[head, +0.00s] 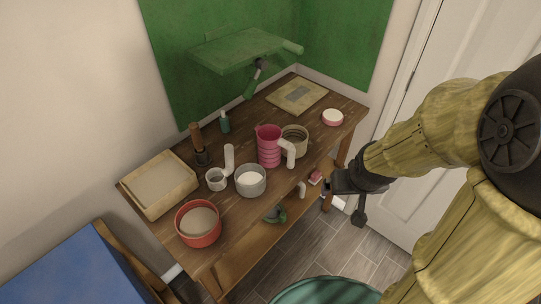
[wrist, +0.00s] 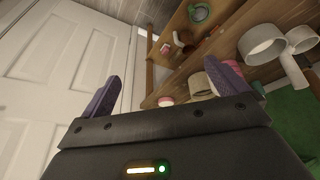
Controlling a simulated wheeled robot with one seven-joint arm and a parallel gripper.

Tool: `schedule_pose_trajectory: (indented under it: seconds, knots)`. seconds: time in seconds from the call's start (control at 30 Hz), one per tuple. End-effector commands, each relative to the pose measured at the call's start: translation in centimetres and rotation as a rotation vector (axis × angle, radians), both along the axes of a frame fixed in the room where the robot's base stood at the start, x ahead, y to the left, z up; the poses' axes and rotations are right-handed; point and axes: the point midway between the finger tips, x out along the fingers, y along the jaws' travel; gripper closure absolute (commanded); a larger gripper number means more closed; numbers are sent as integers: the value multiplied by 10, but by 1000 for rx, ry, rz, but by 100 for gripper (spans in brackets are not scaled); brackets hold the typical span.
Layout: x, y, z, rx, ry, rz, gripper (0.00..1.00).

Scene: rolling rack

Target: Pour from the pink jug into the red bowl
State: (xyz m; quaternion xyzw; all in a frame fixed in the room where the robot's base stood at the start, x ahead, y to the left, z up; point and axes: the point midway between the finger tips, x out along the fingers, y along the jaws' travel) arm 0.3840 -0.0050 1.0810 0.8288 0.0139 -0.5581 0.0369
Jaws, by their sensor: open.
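The pink jug (head: 267,148) stands upright on the wooden table, its pale handle toward the right. The red bowl (head: 199,239) stands at the table's near left corner, with a tan interior; I cannot tell whether that is contents. My gripper (head: 346,200) is open and empty, to the right of the table's edge and apart from the jug. In the wrist view my gripper (wrist: 172,80) shows two spread purple fingers. A sliver of pink (wrist: 238,66) behind the right finger looks like the jug, mostly hidden. The red bowl is not clear in the wrist view.
A grey pot (head: 250,187) and a white-handled cup (head: 215,183) stand between jug and bowl. A tan pot (head: 299,133) is close behind the jug. A pink-and-white round tub (head: 332,118) is at the far right. A lower shelf (head: 243,251) holds small items. A door (wrist: 50,75) is beside my arm.

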Motion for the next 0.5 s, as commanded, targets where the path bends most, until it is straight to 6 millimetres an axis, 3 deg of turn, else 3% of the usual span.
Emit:
schedule_pose_trajectory:
  seconds: [0.17,0.3,0.5]
  knots:
    - [49,9,-14,-9,-214,125,2]
    - [80,30,-16,32,-387,245,2]
    - [105,73,-14,166,-606,422,2]
